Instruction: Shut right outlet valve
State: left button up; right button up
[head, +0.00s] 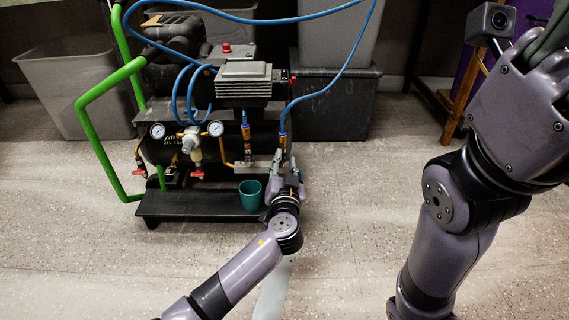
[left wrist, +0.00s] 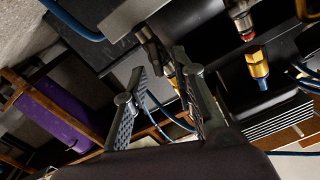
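The air compressor (head: 215,150) stands on the floor with two blue-hosed outlets at its right end. The right outlet (head: 283,128) is a brass fitting with a blue hose on top; its valve handle is largely hidden by my left gripper. My left gripper (head: 286,165) is right below and in front of it. In the left wrist view the fingers (left wrist: 162,62) are spread apart, with a brass fitting (left wrist: 169,70) showing behind and between their tips; contact cannot be told. The left outlet (head: 246,130) stands beside it. My right gripper (head: 548,42) is raised at the upper right, partly cut off.
A teal cup (head: 250,194) stands on the compressor's black base shelf (head: 190,206), just left of my left gripper. Grey bins (head: 85,90) and a dark storage box (head: 335,105) stand behind. The floor to the right of the compressor is clear.

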pick_arm(q)
notch_tip(320, 180, up, 10)
dwell(0.7)
